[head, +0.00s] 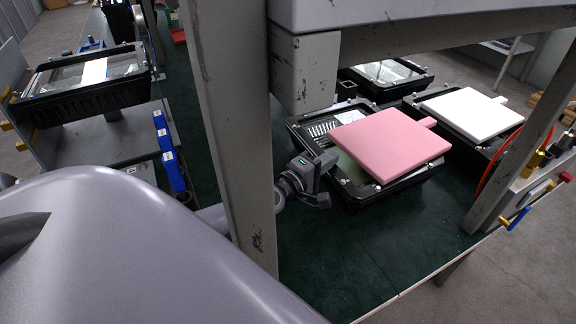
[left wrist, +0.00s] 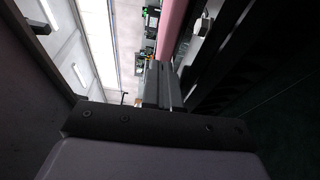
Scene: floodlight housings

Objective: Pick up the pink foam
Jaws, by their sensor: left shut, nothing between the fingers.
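The pink foam (head: 390,144) is a flat square slab with a small tab at its far right corner. It lies on top of a black floodlight housing (head: 358,198) on the dark green table. My left gripper (head: 326,166) is at the left edge of the foam, close to its near left corner. I cannot tell whether they touch. In the left wrist view the fingers (left wrist: 160,84) are together with nothing seen between them, and the foam (left wrist: 174,24) shows as a pink strip just beyond them. My right gripper is not in view.
A white foam slab (head: 470,113) lies on another housing to the right. A further housing (head: 388,74) stands behind. A grey frame post (head: 236,140) and an overhead beam (head: 440,32) stand close to my left arm. The green table front (head: 340,262) is clear.

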